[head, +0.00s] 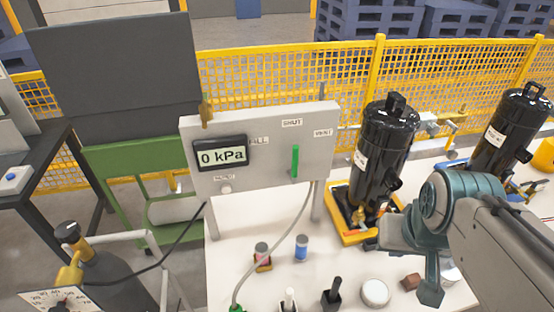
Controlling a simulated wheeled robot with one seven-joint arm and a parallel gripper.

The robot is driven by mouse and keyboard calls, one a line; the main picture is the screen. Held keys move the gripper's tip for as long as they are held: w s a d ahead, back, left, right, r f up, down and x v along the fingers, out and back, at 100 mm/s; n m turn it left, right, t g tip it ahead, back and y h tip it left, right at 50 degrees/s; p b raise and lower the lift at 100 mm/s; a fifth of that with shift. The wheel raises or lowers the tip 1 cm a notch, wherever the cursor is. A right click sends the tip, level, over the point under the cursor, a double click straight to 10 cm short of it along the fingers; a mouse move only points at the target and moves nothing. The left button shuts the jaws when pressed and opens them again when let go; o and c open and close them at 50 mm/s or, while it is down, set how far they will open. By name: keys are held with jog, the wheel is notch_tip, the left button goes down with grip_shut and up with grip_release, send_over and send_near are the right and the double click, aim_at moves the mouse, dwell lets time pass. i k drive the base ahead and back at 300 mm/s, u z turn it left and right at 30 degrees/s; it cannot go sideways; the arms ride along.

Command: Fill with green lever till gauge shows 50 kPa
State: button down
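The green lever (295,161) stands upright on the front of a grey panel (262,181), below the SHUT label (292,122). A label that appears to read FILL (259,141) is to its left, and the VENT label (323,132) is to its right. The gauge display (221,154) on the panel's left reads 0 kPa. My gripper (428,268) is at the lower right, well right of the panel and lever and touching neither. Its fingers are seen at an angle, so its opening is unclear.
A black compressor (382,150) stands in a yellow tray (348,229) between the panel and my arm; another (507,128) is farther right. Small items, including a blue cylinder (301,248) and a white disc (375,293), sit on the white surface. A hose (276,258) hangs below the panel.

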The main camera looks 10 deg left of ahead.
aim_at(293, 173)
jog(key=u, duration=0.35)
jog(key=i, duration=0.35)
jog(key=u, duration=0.4)
jog(key=k, duration=0.5)
